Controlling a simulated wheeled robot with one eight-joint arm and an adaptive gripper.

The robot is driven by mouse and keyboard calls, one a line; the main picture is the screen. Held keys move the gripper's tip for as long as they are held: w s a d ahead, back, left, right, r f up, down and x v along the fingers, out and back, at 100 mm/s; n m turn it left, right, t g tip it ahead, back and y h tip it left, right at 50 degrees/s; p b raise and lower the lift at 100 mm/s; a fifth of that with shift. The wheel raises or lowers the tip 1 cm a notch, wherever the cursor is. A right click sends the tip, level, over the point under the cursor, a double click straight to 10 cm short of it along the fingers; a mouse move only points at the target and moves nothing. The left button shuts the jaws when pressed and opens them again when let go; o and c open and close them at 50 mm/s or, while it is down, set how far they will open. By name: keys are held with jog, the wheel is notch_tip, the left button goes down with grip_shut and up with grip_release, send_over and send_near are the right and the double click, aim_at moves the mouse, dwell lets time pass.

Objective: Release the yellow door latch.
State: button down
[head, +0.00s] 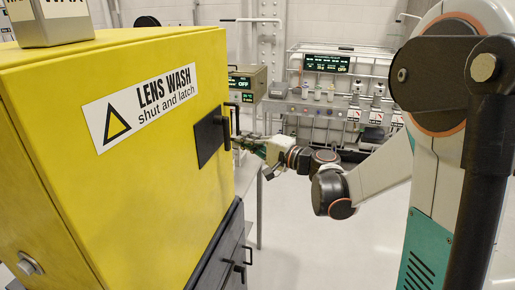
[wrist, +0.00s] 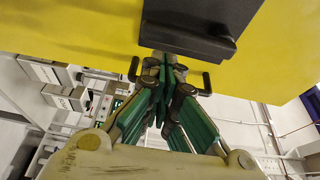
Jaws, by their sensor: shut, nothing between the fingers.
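A yellow cabinet (head: 150,160) with a "LENS WASH shut and latch" label (head: 138,104) fills the left of the head view. The latch has a black plate (head: 209,136) and a black bar handle (head: 235,118) near the door's right edge. In the wrist view a black block (wrist: 195,25) lies against the yellow face (wrist: 80,25). My gripper (head: 236,143) is beside the handle's lower end; in the wrist view my gripper (wrist: 165,62) has its fingers together, just below the block. Black bar ends (wrist: 207,83) show on both sides of the fingers. I cannot tell whether they touch.
Dark drawers (head: 225,250) with black handles stand under the yellow cabinet. A grey box (head: 48,20) sits on top. Behind are a bench with bottles (head: 318,92) and a green-lit display unit (head: 326,63). The pale floor (head: 310,250) is clear between cabinet and my arm.

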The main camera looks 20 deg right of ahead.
aim_at(225, 146)
jog(key=shift+x, duration=1.15)
jog(key=shift+s+a+f+m, duration=0.1)
jog(key=shift+s+a+m, duration=0.15)
jog(key=shift+m, duration=0.35)
jog(key=s+m+g+p, duration=0.1)
jog(key=m, duration=0.1)
jog(key=s+a+m+p, duration=0.1)
jog(key=s+a+m+g+p, duration=0.1)
jog(key=m, duration=0.1)
jog(key=shift+s+a+m+g+h, duration=0.2)
jog(key=shift+s+m+g+h, duration=0.05)
jog(key=shift+m+g+h, duration=0.05)
jog(key=m+p, duration=0.1)
jog(key=s+a+r+m+g+p, duration=0.1)
jog(key=s+m+g+p, duration=0.1)
jog(key=m, duration=0.1)
jog(key=shift+s+a+r, duration=0.2)
jog(key=shift+a+r, duration=0.15)
jog(key=r+m+p, duration=0.1)
jog(key=s+a+r+m+g+y, duration=0.1)
jog(key=shift+s+r+m+p, duration=0.1)
jog(key=shift+s+m+p, duration=0.15)
jog(key=shift+m+p, duration=0.15)
jog(key=shift+r, duration=0.1)
